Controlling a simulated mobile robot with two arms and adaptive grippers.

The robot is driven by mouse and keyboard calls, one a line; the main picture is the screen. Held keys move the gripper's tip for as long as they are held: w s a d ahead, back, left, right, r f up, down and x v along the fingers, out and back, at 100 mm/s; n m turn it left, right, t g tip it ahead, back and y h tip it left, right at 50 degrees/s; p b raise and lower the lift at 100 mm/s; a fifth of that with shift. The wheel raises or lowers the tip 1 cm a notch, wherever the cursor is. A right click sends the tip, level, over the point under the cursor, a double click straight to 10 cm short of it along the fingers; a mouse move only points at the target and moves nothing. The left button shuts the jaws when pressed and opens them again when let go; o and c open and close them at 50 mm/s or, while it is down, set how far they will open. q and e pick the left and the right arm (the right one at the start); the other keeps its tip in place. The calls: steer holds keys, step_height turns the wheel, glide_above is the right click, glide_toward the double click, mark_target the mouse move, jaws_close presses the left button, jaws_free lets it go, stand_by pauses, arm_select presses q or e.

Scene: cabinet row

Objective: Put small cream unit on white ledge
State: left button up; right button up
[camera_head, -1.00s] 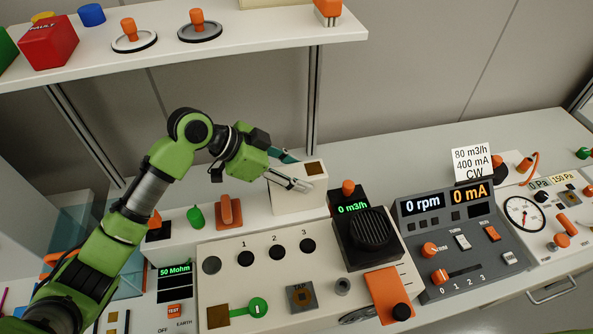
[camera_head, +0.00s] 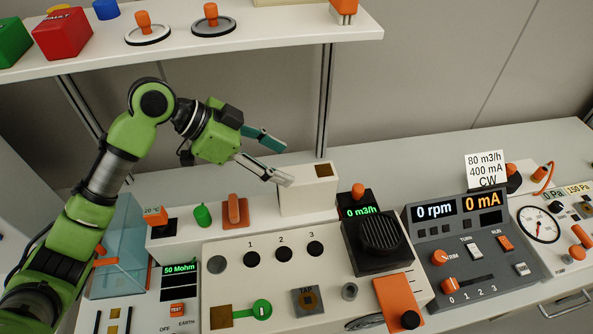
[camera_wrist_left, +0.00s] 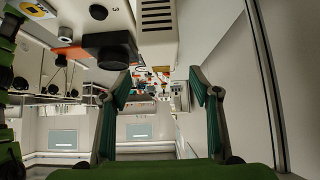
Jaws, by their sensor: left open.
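The small cream unit (camera_head: 308,196) is a box with a brown square on its top. It stands upright at the right end of a low white ledge (camera_head: 262,217) behind the sloped cream panel. My left gripper (camera_head: 287,164) is open and empty, above and to the left of the unit. Its lower finger overlaps the unit's upper left corner in the picture; I cannot tell if they touch. In the left wrist view, the gripper (camera_wrist_left: 160,85) has its two fingers spread with nothing between them. A cream box with slots (camera_wrist_left: 157,22), probably the unit, is beyond them. My right gripper is not in view.
A black blower-like unit (camera_head: 380,238) with an orange knob stands right of the cream unit. A green knob (camera_head: 202,215) and an orange lever (camera_head: 235,210) stand on its left. An upper white shelf (camera_head: 270,40) and its post (camera_head: 324,110) are behind. The counter behind is clear.

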arm_select(q)
steer(key=shift+v, duration=1.9)
